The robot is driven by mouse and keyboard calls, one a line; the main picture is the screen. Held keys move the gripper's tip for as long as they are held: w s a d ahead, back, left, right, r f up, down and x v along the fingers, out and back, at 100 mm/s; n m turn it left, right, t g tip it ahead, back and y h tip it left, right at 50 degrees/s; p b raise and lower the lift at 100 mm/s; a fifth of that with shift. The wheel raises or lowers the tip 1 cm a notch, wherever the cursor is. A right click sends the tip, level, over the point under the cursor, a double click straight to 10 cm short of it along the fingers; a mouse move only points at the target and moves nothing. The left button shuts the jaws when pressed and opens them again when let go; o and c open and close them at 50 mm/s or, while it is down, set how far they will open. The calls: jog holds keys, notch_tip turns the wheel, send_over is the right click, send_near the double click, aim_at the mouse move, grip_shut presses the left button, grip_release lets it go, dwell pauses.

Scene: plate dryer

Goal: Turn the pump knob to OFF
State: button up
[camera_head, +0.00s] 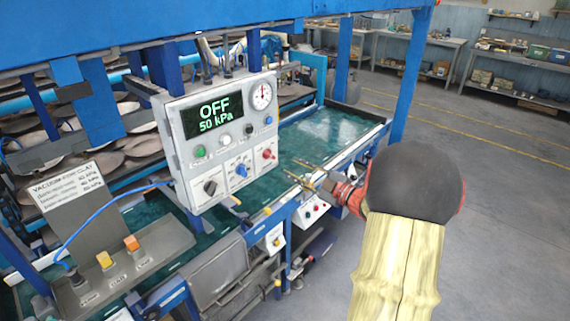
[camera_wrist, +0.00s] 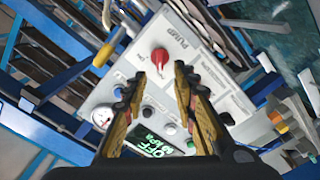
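The grey control box (camera_head: 188,150) carries a display (camera_head: 212,116) that reads OFF and 50 kPa. The pump knob (camera_head: 268,154) is red and sits at the lower right of the box face. In the wrist view the red pump knob (camera_wrist: 158,58) is next to the printed word PUMP, with a pale pointer toward the lower side. My gripper (camera_head: 294,171) is to the right of the box. In the wrist view my gripper (camera_wrist: 160,75) is open, its fingers spread and empty. The knob appears just beyond the fingertips, apart from them.
A blue knob (camera_head: 242,170) and a black knob (camera_head: 210,187) are beside the red one on the box. A round gauge (camera_head: 261,95) and several small buttons are above. A blue frame post (camera_head: 410,75) stands behind my arm. Open floor (camera_head: 500,190) lies to the right.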

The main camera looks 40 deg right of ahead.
jog(key=shift+s, duration=1.2)
jog(key=s+d+f+m+g+h, duration=0.1)
jog(key=d+f+m+g+h, duration=0.25)
jog(key=d+f, duration=0.35)
jog(key=s+d+f+m+g+h, duration=0.3)
jog(key=s+f+m+g+h, duration=0.2)
jog(key=s+m+g, duration=0.55)
jog(key=s+a+r+n+y, duration=0.1)
jog(key=a+r, duration=0.3)
jog(key=a, duration=1.2)
jog(key=s+a+r+n+t+y, duration=0.1)
jog(key=s+a+r+y, duration=0.2)
jog(key=a, duration=1.2)
jog(key=s+a+r+n+y, duration=0.2)
jog(key=a+r, duration=0.3)
jog(key=a, duration=1.1)
jog(key=shift+s+a+r+t+y, duration=0.3)
jog(key=shift+s+y, duration=0.3)
jog(key=shift+y, duration=0.05)
